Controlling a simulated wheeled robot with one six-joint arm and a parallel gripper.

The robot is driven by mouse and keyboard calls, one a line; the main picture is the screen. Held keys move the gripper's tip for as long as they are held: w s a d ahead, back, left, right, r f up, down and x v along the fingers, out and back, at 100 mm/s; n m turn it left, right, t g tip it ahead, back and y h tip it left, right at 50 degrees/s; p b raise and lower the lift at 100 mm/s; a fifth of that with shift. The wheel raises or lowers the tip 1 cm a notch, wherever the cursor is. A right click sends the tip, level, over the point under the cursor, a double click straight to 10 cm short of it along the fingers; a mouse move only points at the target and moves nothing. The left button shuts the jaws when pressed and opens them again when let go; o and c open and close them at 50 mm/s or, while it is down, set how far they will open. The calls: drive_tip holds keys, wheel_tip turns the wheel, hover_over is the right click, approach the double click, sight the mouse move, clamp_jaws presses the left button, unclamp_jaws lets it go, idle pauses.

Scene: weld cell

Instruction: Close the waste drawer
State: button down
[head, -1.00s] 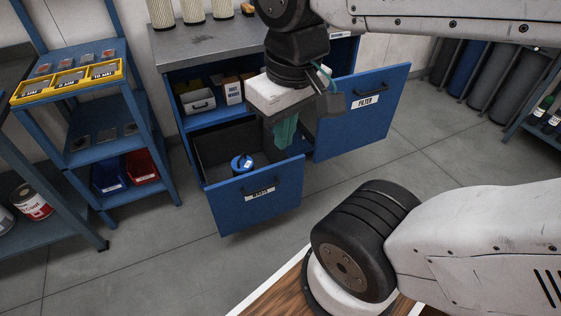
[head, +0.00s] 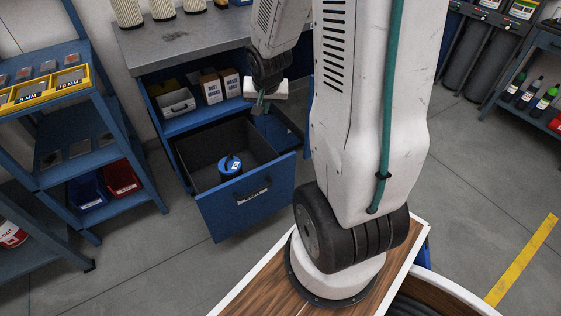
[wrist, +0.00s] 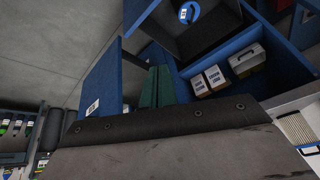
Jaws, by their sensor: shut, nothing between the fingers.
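The waste drawer (head: 247,207) is pulled well out of the blue cabinet in the head view, with a labelled front and a dark, open interior. A blue-lidded can (head: 230,168) stands inside it; the can also shows in the wrist view (wrist: 189,12). My gripper (head: 262,104) is behind the drawer front, near the drawer's right side and the cabinet opening. It seems apart from the drawer front, but I cannot tell whether it touches the side. In the wrist view its green fingers (wrist: 157,86) are together and empty.
The open filter door (wrist: 101,88) stands beside my fingers in the wrist view; in the head view my arm mostly hides it. Boxes (head: 211,87) sit on the shelf above the drawer. A blue rack (head: 85,165) stands left. The floor before the drawer is clear.

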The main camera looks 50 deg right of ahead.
drive_tip(key=s+d+f+m+t, duration=0.15)
drive_tip(key=d+f+m, duration=0.3)
drive_tip(key=f, duration=0.65)
drive_tip(key=s+d+f+m+t, duration=0.1)
drive_tip(key=s+d+f+m, duration=0.35)
drive_tip(key=f, duration=0.75)
drive_tip(key=m+t, duration=0.3)
approach(281, 163)
wheel_tip(281, 163, down, 4)
drive_tip(key=w, duration=0.1)
drive_tip(key=w+d, duration=0.1)
drive_tip(key=w, duration=0.1)
drive_tip(key=shift+w+d+f+g, duration=0.1)
drive_tip(key=shift+w+f+g, duration=0.05)
drive_tip(key=shift+w+g, duration=0.15)
drive_tip(key=shift+w+d, duration=0.1)
drive_tip(key=shift+w, duration=0.3)
drive_tip(key=shift+w, duration=0.1)
